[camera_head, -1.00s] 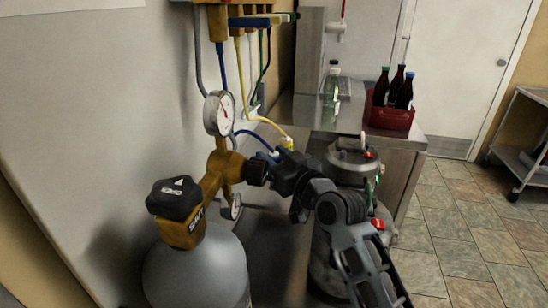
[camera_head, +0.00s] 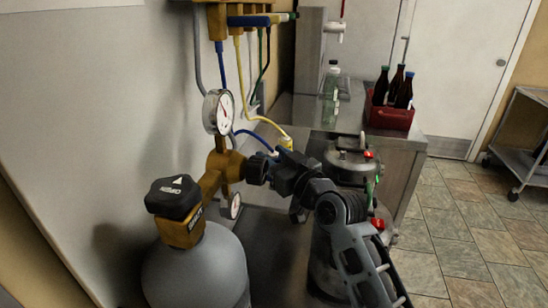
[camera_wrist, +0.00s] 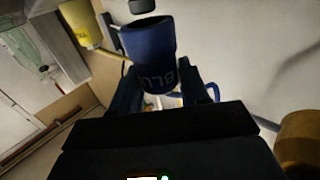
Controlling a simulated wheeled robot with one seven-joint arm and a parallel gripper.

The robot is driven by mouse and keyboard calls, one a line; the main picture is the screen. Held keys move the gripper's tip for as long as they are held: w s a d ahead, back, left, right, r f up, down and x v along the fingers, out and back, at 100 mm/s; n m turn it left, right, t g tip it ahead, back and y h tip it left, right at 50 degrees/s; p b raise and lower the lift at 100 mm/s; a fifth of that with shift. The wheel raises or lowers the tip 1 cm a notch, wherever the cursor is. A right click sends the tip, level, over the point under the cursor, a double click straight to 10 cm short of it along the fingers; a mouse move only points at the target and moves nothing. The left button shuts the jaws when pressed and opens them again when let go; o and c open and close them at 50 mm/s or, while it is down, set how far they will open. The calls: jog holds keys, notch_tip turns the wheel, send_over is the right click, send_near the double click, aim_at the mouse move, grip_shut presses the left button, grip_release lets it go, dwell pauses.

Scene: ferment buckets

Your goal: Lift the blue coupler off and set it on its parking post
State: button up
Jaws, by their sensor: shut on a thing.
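The blue coupler (camera_wrist: 150,42), a cup-like cylinder with pale letters on its side, stands between the two dark fingers of my gripper (camera_wrist: 155,78) in the wrist view. My gripper is shut on it. In the head view my gripper (camera_head: 280,168) is beside the black knob of the brass regulator, and the coupler is hidden behind it. A small dark round part (camera_wrist: 141,6) lies just beyond the coupler's end; I cannot tell whether they touch. The parking post is not clearly identifiable.
A yellow coupler (camera_wrist: 80,24) is close by in the wrist view. A grey gas cylinder (camera_head: 195,270) with a gauge (camera_head: 218,112) stands at left. A steel keg (camera_head: 349,166) is right of my gripper. A red bottle crate (camera_head: 390,118) sits on the back counter.

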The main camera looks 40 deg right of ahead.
jog(key=shift+f+b, duration=1.45)
jog(key=shift+b, duration=0.15)
dwell(1.8)
dwell(0.4)
jog(key=o, duration=1.7)
jog(key=shift+r, duration=0.15)
jog(key=shift+r+p, duration=3)
jog(key=shift+r, duration=0.6)
